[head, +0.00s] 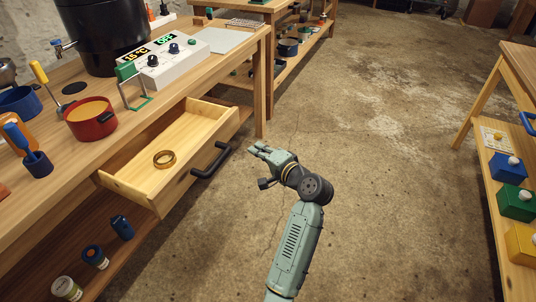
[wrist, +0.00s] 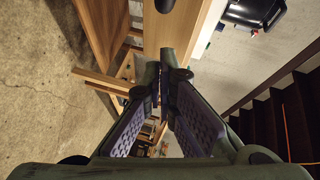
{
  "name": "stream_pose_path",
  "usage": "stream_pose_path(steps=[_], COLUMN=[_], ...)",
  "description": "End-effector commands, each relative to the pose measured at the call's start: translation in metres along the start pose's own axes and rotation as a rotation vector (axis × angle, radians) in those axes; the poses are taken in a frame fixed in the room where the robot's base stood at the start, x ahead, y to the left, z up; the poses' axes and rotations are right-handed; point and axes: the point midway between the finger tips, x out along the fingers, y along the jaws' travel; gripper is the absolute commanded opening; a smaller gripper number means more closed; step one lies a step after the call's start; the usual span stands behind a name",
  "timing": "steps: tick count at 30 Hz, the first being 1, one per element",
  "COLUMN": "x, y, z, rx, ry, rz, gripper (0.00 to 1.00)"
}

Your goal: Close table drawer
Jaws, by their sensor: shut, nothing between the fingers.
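The table drawer (head: 152,182) is pulled out from the front of the wooden workbench (head: 56,188) on the left in the head view. A brass ring (head: 164,159) lies inside it. A dark bar handle (head: 211,161) is on its front panel. My gripper (head: 256,148) is to the right of the handle, apart from it, over the floor. It is shut and empty. In the wrist view my fingers (wrist: 162,88) meet in the middle. Light wood fills the upper middle there, with a dark part at the top edge; I cannot tell which piece it is.
On the bench top stand a red pot (head: 90,119), a black canner (head: 103,38) and a white control box (head: 166,60). Small jars (head: 95,257) stand on the shelf below. A second wooden table (head: 515,150) is at the right. The concrete floor between is clear.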

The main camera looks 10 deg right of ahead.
Motion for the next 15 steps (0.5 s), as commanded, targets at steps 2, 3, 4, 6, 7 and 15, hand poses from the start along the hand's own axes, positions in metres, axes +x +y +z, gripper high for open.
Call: stream_pose_path(steps=[2, 3, 4, 6, 7, 15], x=[0.017, 0.023, 0.025, 0.032, 0.035, 0.045], y=[-0.003, -0.002, -0.002, -0.002, -0.002, 0.000], z=[0.001, 0.004, 0.009, 0.016, 0.018, 0.028], rx=[0.000, -0.001, -0.001, -0.002, -0.002, -0.002], ry=[-0.003, -0.004, -0.005, -0.004, -0.002, 0.001], rz=[0.000, 0.001, 0.002, 0.002, 0.001, 0.002], gripper=[0.00, 0.00, 0.00, 0.00, 0.00, 0.00])
